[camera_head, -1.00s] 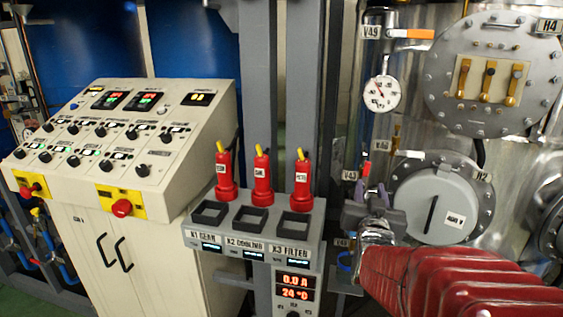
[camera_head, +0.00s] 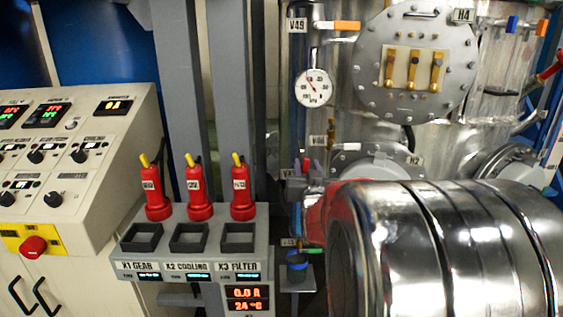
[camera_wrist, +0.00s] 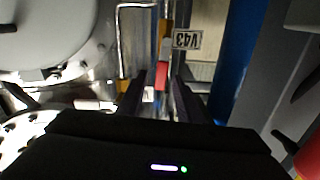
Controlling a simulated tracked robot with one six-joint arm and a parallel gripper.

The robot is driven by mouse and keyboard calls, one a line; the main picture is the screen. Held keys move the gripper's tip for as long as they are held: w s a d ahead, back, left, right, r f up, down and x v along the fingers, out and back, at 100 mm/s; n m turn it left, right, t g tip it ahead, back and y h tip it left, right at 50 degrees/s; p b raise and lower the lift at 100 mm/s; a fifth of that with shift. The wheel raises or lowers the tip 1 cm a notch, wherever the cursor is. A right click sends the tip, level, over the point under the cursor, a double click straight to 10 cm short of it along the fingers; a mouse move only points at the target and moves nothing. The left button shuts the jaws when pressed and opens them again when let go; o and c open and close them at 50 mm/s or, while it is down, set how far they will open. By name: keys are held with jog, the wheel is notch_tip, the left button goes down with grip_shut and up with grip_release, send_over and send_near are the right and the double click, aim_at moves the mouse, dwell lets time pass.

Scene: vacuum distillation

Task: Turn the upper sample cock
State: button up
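A small cock with a red handle (camera_wrist: 161,76) shows in the wrist view, beside a label V43 (camera_wrist: 187,40) that appears upside down. My gripper (camera_wrist: 162,98) is open there, with one dark finger on each side of the line to the red handle. The handle lies between or just beyond the fingertips; I cannot tell which, and I see no clear contact. The label there is mostly hidden.
A blue-topped cup (camera_head: 297,262) stands on a small bracket below my gripper. A gauge (camera_head: 313,88), an orange-handled valve V49 (camera_head: 346,26) and flange H4 (camera_head: 415,60) are above. The socket panel (camera_head: 190,240) with red plugs stands to the left.

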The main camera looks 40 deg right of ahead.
jog(key=shift+x, duration=1.1)
jog(key=shift+a, duration=0.1)
jog(key=shift+c, duration=0.5)
grip_shut()
jog(key=shift+w, duration=0.1)
